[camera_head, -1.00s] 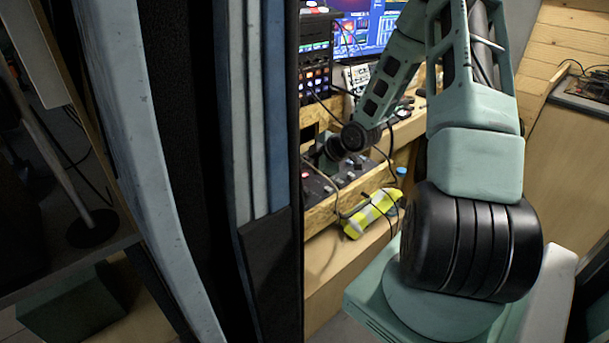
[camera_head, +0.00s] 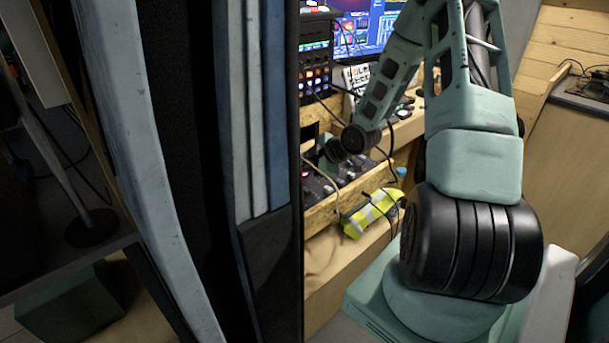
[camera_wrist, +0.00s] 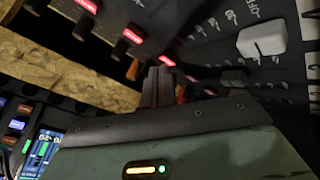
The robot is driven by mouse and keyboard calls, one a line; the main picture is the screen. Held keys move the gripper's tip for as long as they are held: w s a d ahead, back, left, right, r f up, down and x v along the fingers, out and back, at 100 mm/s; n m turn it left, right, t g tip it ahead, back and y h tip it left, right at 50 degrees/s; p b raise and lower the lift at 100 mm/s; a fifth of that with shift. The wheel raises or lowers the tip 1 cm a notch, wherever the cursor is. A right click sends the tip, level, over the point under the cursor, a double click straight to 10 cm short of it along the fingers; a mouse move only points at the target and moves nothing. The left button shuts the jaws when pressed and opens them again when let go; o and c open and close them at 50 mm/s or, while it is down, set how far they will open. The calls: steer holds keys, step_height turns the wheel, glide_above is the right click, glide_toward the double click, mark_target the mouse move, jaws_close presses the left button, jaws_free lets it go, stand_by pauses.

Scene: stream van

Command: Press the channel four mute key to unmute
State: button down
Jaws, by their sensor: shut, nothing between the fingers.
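The mixer panel (camera_wrist: 205,50) fills the upper right of the wrist view and has a row of red-lit keys. Lit keys show at the top left (camera_wrist: 88,6), further along (camera_wrist: 132,37) and close beyond my fingertips (camera_wrist: 167,60). I cannot read which one is channel four. My gripper (camera_wrist: 158,75) is shut and empty, its fingertips over the panel near the end of this lit row. Contact with a key cannot be told. In the head view the mixer (camera_head: 318,187) sits on the wooden desk, partly hidden by my arm and a dark upright panel.
A wooden board (camera_wrist: 60,75) borders the panel. In the head view, a yellow and grey item (camera_head: 372,212) lies below the desk edge, with loose cables around it. A monitor (camera_head: 365,30) stands behind.

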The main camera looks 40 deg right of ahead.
mark_target(309, 178)
steer(key=shift+f, duration=0.3)
stand_by(0.4)
steer(key=shift+r, duration=0.1)
steer(key=shift+r+p, duration=0.45)
steer(key=shift+r, duration=0.2)
step_height(309, 178, up, 6)
steer(key=p, duration=0.5)
steer(key=shift+s, duration=0.1)
stand_by(0.5)
